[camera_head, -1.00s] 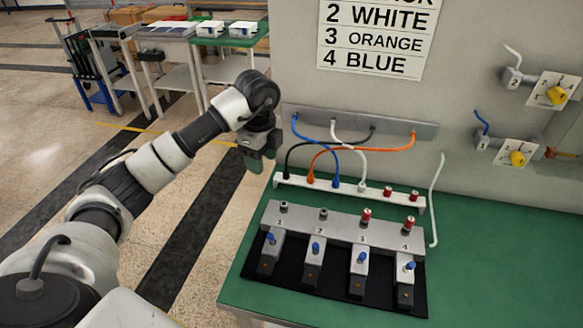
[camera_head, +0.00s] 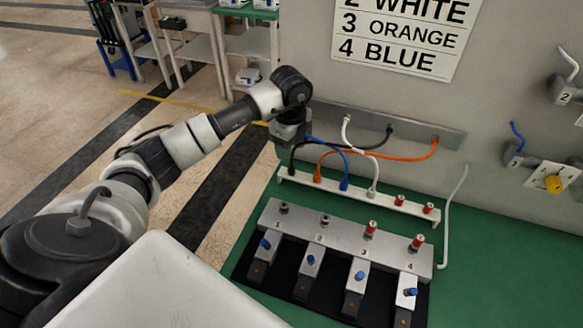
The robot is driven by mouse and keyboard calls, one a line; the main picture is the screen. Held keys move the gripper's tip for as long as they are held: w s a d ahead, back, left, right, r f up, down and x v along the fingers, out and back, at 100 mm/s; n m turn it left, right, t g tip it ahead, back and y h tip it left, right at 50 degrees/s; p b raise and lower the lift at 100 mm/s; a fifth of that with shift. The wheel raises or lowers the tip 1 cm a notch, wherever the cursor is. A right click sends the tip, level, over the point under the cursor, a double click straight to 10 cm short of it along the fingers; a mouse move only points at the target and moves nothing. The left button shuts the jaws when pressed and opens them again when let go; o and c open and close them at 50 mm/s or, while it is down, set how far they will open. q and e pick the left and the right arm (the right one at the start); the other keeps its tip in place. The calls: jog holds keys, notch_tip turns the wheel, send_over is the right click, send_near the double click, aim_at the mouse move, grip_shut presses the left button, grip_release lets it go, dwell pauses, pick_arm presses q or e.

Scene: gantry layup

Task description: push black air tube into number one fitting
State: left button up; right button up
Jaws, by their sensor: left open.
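The black air tube (camera_head: 340,143) runs from the grey wall bracket down to the left end of the white rack (camera_head: 408,207). The number one fitting (camera_head: 284,207) is the dark stub at the left end of the grey manifold block (camera_head: 345,238); its top looks bare. My left gripper (camera_head: 287,150) is open and points down at the rack's left end, beside the black tube's lower end. The gripper is dark and small, so I cannot tell whether the tube lies between its fingers. My right gripper is not in view.
Orange (camera_head: 400,155), blue (camera_head: 330,150) and white (camera_head: 362,160) tubes stand close by in the rack. Red caps (camera_head: 370,229) sit on fittings three and four. The green bench (camera_head: 510,270) is clear at the right.

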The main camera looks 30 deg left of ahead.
aim_at(291, 169)
pick_arm(q)
notch_tip(291, 169, down, 5)
jog(key=shift+d+r+p, duration=0.15)
jog(key=shift+r+p, duration=0.05)
jog(key=shift+p, duration=0.65)
jog(key=shift+f, duration=0.45)
grip_shut()
